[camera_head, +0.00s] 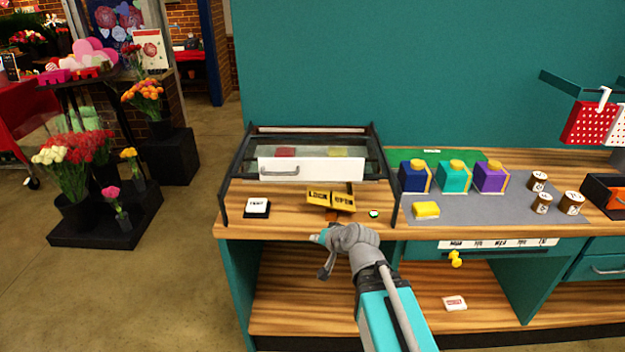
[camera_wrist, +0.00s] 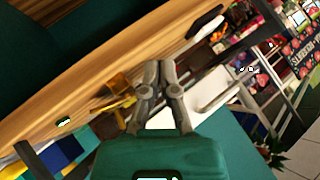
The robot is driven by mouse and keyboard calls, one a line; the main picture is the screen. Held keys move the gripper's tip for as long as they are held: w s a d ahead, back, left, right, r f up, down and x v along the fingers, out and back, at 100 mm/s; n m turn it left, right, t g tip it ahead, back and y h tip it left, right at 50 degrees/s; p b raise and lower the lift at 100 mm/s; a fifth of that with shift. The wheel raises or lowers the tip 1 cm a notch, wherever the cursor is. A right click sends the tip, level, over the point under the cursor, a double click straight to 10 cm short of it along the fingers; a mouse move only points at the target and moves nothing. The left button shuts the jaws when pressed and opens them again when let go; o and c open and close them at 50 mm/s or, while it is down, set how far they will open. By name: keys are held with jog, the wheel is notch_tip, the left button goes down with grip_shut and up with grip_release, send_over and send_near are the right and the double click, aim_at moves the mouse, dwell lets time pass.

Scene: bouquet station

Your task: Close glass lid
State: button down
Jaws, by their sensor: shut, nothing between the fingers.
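The glass lid (camera_head: 312,147) is a dark-framed pane on the case at the back left of the counter in the head view. Red and yellow items show through it. A white front panel with a grey handle (camera_head: 280,172) stands below the glass. I cannot tell how far the lid is raised.
A white button on a black base (camera_head: 257,206) sits left of the yellow block. Blue, teal and purple boxes (camera_head: 453,178) and several small jars stand on the grey mat (camera_head: 470,209) to the right. Bouquets fill the floor stand at left. Open floor lies left of the counter.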

aim_at(313, 172)
jog(key=w+r+m+t+h+b, duration=0.1)
jog(key=w+r+m+t+h, duration=0.1)
jog(key=m, duration=0.6)
jog(key=w+a+r+m+t+h+b, duration=0.1)
jog(key=w+r+m+t+h, duration=0.1)
jog(key=r+m+t+h, duration=0.2)
jog(key=shift+w+a+r+m+t+h+b, duration=0.3)
jog(key=shift+r+m+t, duration=0.75)
jog(key=shift+m+t, duration=1.1)
jog(key=shift+d+m+g, duration=0.1)
jog(key=shift+m+g, duration=0.15)
jog(key=shift+w, duration=0.1)
jog(key=w, duration=1.4)
